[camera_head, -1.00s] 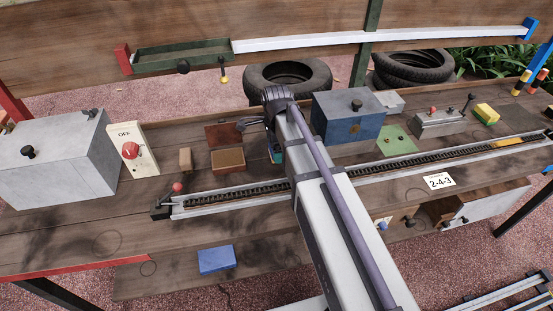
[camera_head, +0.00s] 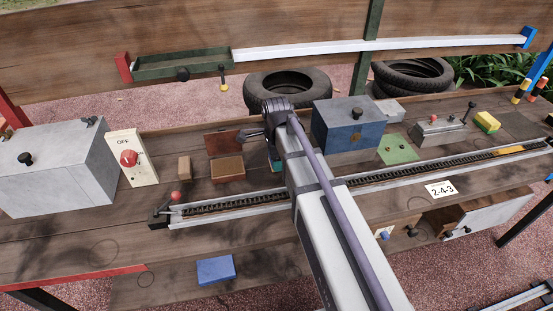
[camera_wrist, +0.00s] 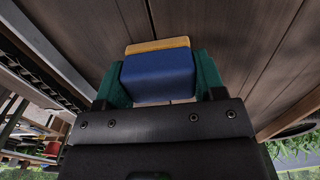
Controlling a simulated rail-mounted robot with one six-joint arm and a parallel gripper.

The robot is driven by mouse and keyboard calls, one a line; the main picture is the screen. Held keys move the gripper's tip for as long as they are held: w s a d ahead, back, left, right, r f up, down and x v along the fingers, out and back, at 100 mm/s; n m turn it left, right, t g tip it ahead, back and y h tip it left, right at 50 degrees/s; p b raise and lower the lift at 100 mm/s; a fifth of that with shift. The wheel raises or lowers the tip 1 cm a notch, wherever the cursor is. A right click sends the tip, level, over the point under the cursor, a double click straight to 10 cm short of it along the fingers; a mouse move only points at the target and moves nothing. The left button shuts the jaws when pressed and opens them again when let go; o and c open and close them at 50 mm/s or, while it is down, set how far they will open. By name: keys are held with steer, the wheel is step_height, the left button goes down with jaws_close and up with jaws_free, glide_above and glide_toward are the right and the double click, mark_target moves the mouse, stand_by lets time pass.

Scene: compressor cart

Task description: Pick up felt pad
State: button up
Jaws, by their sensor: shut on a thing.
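My gripper (camera_wrist: 158,72) has green fingers, one on each side of a blue block with a yellow-orange layer on its far edge. It is shut on this block, which I take to be the felt pad (camera_wrist: 158,78). Dark wooden planks show behind it in the wrist view. In the head view my gripper (camera_head: 275,163) is mostly hidden behind my arm, just right of the open reddish-brown box. The held pad cannot be made out clearly there, and I cannot tell its height above the wood.
The brown box (camera_head: 228,168) is left of my gripper and a blue-grey box (camera_head: 352,128) right. A toothed rail (camera_head: 400,178) crosses in front. The OFF switch panel (camera_head: 130,158) and grey box (camera_head: 55,170) stand left. A blue block (camera_head: 215,270) lies on the lower board.

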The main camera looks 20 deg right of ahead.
steer(key=shift+r, duration=0.1)
step_height(320, 180, up, 10)
steer(key=p, duration=1)
steer(key=o, duration=0.5)
steer(key=shift+c, duration=0.2)
steer(key=c, duration=0.3)
